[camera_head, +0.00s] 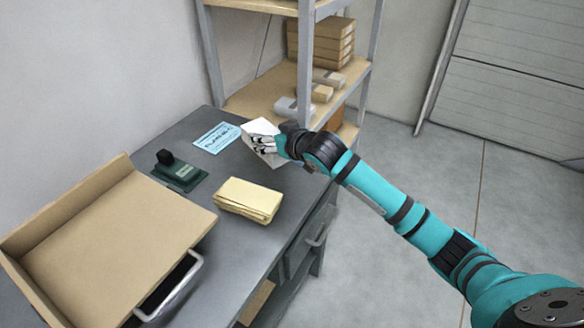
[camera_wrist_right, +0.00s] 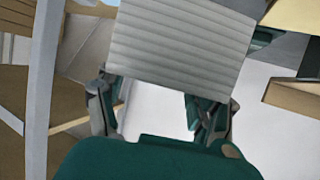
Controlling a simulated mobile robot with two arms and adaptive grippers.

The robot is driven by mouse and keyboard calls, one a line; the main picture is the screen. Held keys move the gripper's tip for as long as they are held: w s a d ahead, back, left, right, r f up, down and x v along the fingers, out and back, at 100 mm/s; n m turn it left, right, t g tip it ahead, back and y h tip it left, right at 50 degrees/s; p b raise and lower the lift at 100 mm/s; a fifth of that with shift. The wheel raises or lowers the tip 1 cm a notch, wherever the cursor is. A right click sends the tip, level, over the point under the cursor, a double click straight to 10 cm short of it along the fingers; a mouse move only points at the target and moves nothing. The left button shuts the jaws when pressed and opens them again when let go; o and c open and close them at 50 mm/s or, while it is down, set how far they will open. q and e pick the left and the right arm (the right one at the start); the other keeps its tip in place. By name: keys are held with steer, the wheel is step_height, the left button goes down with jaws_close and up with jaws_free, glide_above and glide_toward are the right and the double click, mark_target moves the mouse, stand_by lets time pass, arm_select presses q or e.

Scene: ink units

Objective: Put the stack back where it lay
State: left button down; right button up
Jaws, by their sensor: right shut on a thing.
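My right gripper (camera_head: 264,143) is shut on a white stack (camera_head: 257,126) at the far right edge of the grey desk (camera_head: 262,268). In the right wrist view the stack (camera_wrist_right: 180,45) shows fine lines across its face, and the fingers (camera_wrist_right: 165,108) are on either side of its lower part. I cannot tell whether the stack touches the desk. A pale yellow stack (camera_head: 248,197) lies on the desk nearer to me, apart from the gripper. My left gripper is not in view.
A light blue printed card (camera_head: 217,137) lies left of the gripper. A dark green stamp-like device (camera_head: 180,174) stands near the wall. A large tan tray (camera_head: 112,235) fills the desk's near left. A shelf (camera_head: 262,98) with cartons (camera_head: 330,48) stands behind.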

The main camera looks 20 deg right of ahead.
step_height(320, 180, down, 6)
steer(key=shift+r, duration=0.25)
step_height(320, 180, down, 4)
steer(key=shift+f, duration=0.1)
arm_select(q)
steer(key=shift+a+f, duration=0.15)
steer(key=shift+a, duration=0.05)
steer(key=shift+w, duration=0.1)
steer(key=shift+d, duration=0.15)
arm_select(e)
steer(key=o, duration=1.6)
steer(key=shift+f, duration=0.1)
steer(key=shift+c, duration=0.2)
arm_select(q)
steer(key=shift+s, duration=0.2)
arm_select(e)
steer(key=v, duration=1.2)
